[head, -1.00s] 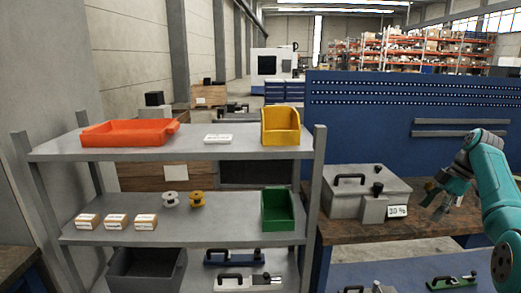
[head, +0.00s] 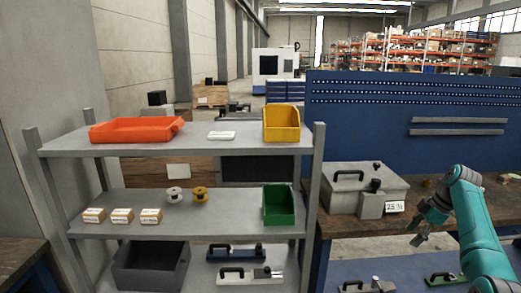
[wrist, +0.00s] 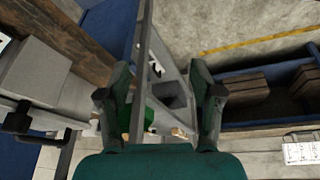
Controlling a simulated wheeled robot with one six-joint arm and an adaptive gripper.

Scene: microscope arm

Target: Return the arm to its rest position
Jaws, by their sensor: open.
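My teal arm reaches in from the right edge of the head view. My gripper (head: 420,232) hangs in front of the workbench, to the right of the grey box with the number label. In the wrist view my gripper (wrist: 158,105) shows two dark fingers spread apart, with nothing between them but the shelf frame and floor well beyond. It is open and empty. It touches nothing that I can see.
A grey shelf rack (head: 180,147) holds an orange tray (head: 135,130), a yellow bin (head: 282,124) and a green bin (head: 279,205). A lidded grey box (head: 362,186) labelled "25 %" stands on the wooden workbench (head: 340,228). Blue pegboard (head: 400,140) stands behind.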

